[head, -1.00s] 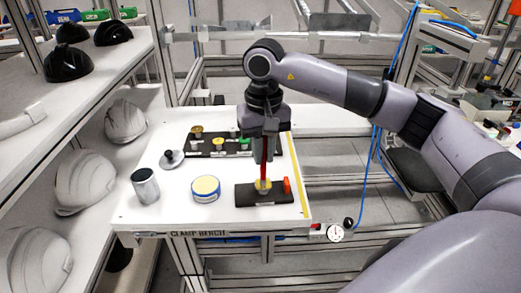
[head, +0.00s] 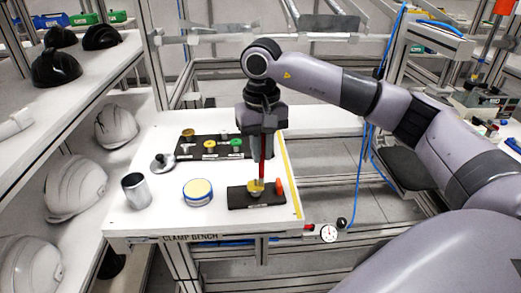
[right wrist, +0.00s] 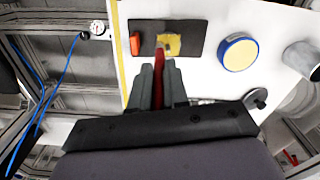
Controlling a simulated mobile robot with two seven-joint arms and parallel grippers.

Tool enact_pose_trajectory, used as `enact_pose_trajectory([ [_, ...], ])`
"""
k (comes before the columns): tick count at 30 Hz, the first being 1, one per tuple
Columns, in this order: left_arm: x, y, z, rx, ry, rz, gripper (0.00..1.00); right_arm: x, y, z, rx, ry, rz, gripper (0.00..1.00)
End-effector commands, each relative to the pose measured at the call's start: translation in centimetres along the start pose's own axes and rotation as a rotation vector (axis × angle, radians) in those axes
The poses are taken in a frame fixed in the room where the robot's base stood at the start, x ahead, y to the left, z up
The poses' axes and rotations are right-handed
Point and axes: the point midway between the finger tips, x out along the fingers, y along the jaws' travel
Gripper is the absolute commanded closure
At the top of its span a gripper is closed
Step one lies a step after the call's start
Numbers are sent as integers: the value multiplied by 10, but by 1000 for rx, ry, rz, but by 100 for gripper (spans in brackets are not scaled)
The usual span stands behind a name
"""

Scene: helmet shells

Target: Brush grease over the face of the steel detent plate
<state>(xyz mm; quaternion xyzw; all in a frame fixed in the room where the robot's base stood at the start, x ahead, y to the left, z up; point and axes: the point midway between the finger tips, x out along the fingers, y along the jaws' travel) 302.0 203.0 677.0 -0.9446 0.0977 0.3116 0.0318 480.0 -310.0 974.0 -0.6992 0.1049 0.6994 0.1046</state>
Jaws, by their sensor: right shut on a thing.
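My right gripper (head: 263,152) is shut on a brush with a red handle (head: 262,170) and points it down. In the right wrist view the red handle (right wrist: 159,68) shows between the fingers. The brush's tip is at a yellow patch (right wrist: 174,45) on a dark fixture (right wrist: 195,34); I cannot tell whether it touches. In the head view the yellow-topped, pale metal piece (head: 256,189) sits on this dark base (head: 240,199). The plate's edges are unclear. My left gripper is not in view.
An orange block (head: 279,187) stands at the base's right end. A blue-rimmed tin with a pale yellow top (head: 197,192) and a metal cup (head: 136,191) stand left. Behind are a knobbed lid (head: 162,163) and a dark tray (head: 186,157) with small parts.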

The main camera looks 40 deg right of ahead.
Motion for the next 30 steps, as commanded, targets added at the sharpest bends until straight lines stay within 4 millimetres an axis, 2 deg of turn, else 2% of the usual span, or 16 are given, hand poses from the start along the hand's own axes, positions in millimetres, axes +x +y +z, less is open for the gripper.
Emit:
enact_pose_trajectory([
  [30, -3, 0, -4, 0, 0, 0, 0, 0, -8, -18, -1, 0, 0, 100],
])
